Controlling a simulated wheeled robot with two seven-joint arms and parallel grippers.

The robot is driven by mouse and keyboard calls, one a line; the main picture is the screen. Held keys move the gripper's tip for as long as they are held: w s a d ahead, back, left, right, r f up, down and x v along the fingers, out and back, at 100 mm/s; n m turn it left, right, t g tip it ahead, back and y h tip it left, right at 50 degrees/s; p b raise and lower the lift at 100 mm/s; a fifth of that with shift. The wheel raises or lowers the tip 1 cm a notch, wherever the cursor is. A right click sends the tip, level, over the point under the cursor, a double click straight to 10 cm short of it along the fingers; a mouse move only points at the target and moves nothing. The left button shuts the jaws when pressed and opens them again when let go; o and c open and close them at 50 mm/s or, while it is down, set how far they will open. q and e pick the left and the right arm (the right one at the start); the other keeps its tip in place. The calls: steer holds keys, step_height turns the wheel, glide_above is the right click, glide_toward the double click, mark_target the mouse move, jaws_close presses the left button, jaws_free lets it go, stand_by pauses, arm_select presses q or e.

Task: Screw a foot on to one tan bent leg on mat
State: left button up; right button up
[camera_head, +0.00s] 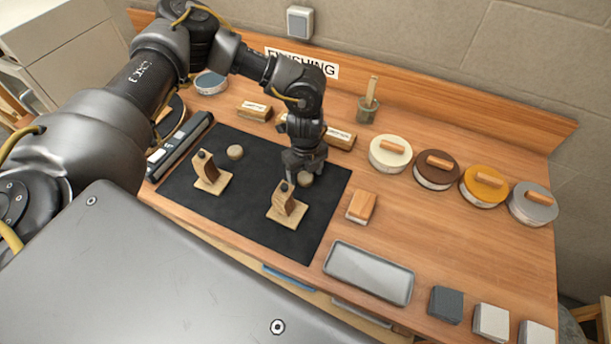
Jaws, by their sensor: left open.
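Two tan bent legs stand on the black mat (245,215). One leg (207,172) is at the left of the mat and the other leg (287,207) is nearer its right side. Each rises from a flat tan piece and has a dark tip on top. A round tan foot (235,152) lies on the mat behind the left leg. A second round foot (305,178) lies behind the right leg, partly hidden by my left gripper. My left gripper (301,174) is open, pointing down just above this foot. I cannot tell whether it touches it. My right gripper is not in view.
A long dark tool (181,145) lies along the mat's left edge. Labelled wooden blocks (254,110) and a brush pot (368,104) stand behind. Round tins (390,154) line the right. A wood-topped block (361,207) and grey tray (369,272) sit right of the mat.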

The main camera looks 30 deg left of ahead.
mark_target(305, 176)
arm_select(q)
steer(key=shift+c, duration=0.4)
steer(key=c, duration=1)
steer(key=shift+r+b, duration=1.45)
steer(key=shift+r, duration=3.55)
